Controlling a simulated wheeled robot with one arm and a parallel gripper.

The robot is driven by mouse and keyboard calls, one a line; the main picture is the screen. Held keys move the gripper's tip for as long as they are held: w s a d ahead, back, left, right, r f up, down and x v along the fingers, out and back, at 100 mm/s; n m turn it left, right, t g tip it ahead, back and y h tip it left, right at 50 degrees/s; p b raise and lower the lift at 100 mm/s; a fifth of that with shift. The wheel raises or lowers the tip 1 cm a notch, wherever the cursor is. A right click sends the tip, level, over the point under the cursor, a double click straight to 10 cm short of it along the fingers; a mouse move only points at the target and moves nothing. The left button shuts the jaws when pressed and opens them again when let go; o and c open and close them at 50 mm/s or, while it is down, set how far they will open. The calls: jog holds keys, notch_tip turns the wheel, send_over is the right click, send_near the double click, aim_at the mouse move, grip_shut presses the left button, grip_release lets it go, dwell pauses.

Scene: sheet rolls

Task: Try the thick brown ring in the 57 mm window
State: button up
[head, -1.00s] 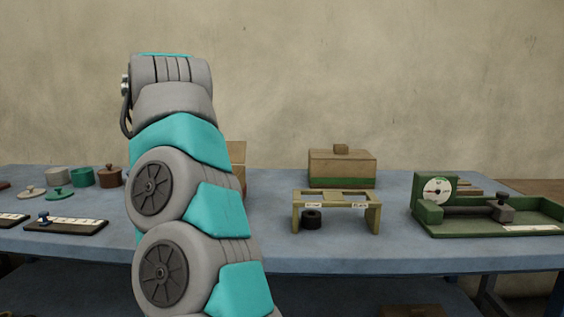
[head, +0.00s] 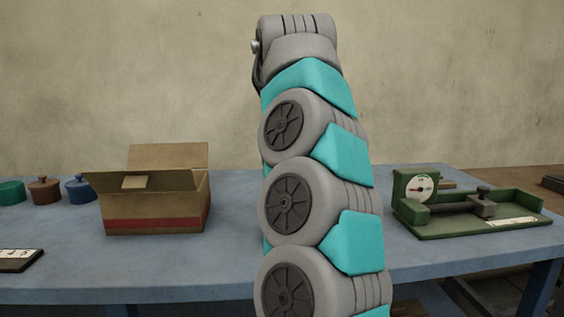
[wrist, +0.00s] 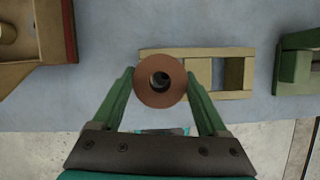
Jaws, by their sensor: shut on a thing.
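The thick brown ring (wrist: 160,100) is in the wrist view, clasped between the two green fingers of my gripper (wrist: 160,78). The gripper is shut on its sides. Something dark shows through its hole. In the head view my arm hides the stand, the ring and the gripper.
An open cardboard box (head: 155,212) with a red band stands left of my arm; its edge shows in the wrist view (wrist: 58,30). A green dial gauge (head: 470,222) stands to the right. Lidded pots (head: 45,191) stand at the far left.

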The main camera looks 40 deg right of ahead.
jog(key=shift+s+d+r, duration=0.1)
jog(key=shift+s+d, duration=0.35)
jog(key=shift+d, duration=0.3)
jog(key=shift+f+b, duration=0.4)
jog(key=shift+f, duration=2)
jog(key=shift+f, duration=0.45)
jog(key=o, duration=1.3)
jog(key=shift+s+a, duration=0.15)
